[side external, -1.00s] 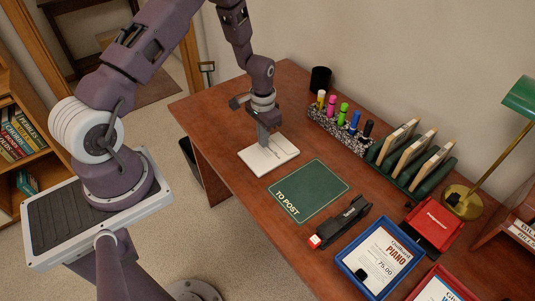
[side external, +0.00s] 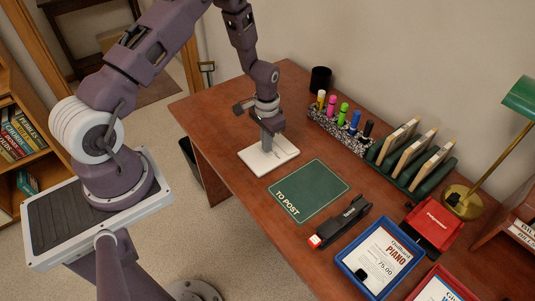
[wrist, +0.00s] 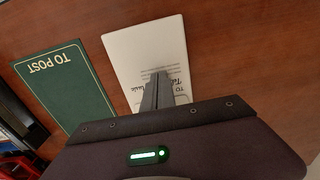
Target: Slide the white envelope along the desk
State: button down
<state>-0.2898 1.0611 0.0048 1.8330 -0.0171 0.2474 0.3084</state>
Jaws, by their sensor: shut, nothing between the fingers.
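The white envelope (side external: 257,162) lies flat on the wooden desk, just to the upper left of the green mat marked TO POST (side external: 310,190). The envelope also shows in the wrist view (wrist: 140,48), with printed writing on it, and the green mat (wrist: 60,85) lies to its left there with a strip of bare desk between. My gripper (side external: 267,149) is shut and empty, pointing down over the envelope. In the wrist view the closed fingertips (wrist: 159,76) overlap the envelope's printed part. I cannot tell whether they touch it. The fingers hide part of the writing.
A black stapler (side external: 342,221) lies beyond the mat, near the blue tray (side external: 352,265). A speckled holder with several markers (side external: 340,132) and a green rack (side external: 390,165) stand along the back. The desk's left edge (side external: 205,138) is near the envelope.

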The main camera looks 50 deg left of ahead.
aim_at(277, 160)
jog(key=shift+d+f, duration=0.15)
jog(key=shift+d, duration=0.65)
jog(key=shift+d, duration=0.15)
jog(key=shift+w+d, duration=0.1)
jog(key=shift+d, duration=0.5)
jog(key=shift+d, duration=0.1)
jog(key=shift+d+f, duration=0.1)
jog(key=shift+d, duration=0.6)
jog(key=shift+d, duration=0.15)
